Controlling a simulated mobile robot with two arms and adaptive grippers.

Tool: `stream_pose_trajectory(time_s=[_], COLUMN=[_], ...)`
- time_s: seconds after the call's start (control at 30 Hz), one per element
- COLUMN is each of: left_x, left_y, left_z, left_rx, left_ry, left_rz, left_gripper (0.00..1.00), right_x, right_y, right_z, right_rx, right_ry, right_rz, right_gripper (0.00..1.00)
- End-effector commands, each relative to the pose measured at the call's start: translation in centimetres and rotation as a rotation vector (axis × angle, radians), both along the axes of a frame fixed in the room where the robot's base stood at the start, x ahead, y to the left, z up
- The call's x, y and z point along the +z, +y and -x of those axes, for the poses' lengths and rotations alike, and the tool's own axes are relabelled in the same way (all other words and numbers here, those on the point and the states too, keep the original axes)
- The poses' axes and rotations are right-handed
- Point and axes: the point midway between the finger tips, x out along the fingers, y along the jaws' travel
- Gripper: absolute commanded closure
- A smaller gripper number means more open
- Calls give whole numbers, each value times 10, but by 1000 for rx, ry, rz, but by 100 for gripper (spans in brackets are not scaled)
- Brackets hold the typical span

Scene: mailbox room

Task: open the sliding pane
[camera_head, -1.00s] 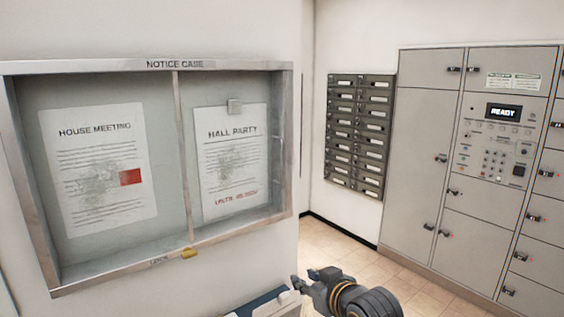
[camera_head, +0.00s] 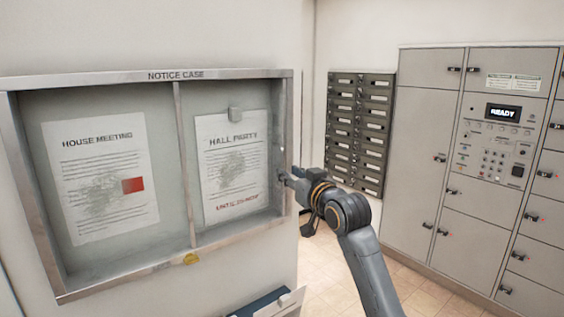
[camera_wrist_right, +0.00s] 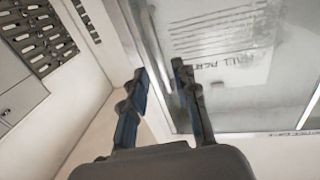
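The wall-mounted notice case (camera_head: 175,75) has a metal frame and two glazed halves split by a thin upright. The right pane (camera_head: 255,95) covers a "HALL PARTY" sheet (camera_head: 222,195); the left pane covers a "HOUSE MEETING" sheet (camera_head: 95,150). My right gripper (camera_head: 285,177) is at the right edge of the case. One finger overlaps the right pane (camera_wrist_right: 240,110), the other lies towards the outer side; contact is unclear. My left gripper is out of view.
A dark mailbox block (camera_head: 360,130) hangs on the wall to the right, beside grey lockers (camera_head: 420,160) with a READY display. A blue-and-white object (camera_head: 265,303) stands below the case. Tiled floor is open between.

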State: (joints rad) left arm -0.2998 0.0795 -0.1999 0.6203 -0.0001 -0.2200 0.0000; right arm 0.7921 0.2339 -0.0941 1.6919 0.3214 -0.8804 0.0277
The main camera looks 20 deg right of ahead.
Motion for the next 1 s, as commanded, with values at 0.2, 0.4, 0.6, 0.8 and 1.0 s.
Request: stream_pose_trajectory(time_s=[0.2,0.4,0.6,0.8,1.0], left_x=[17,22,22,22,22], left_y=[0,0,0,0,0], left_z=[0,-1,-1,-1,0], left_rx=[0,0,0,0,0], left_ry=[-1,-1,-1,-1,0], left_rz=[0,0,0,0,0], left_gripper=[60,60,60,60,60], right_x=[2,1,-1,-1,0], right_y=[5,8,8,8,8], right_z=[-33,-48,-52,-52,-51], right_rx=[1,0,0,0,0], right_ry=[2,1,0,0,0], right_rz=[0,0,1,1,0], right_gripper=[71,71,71,79,100])
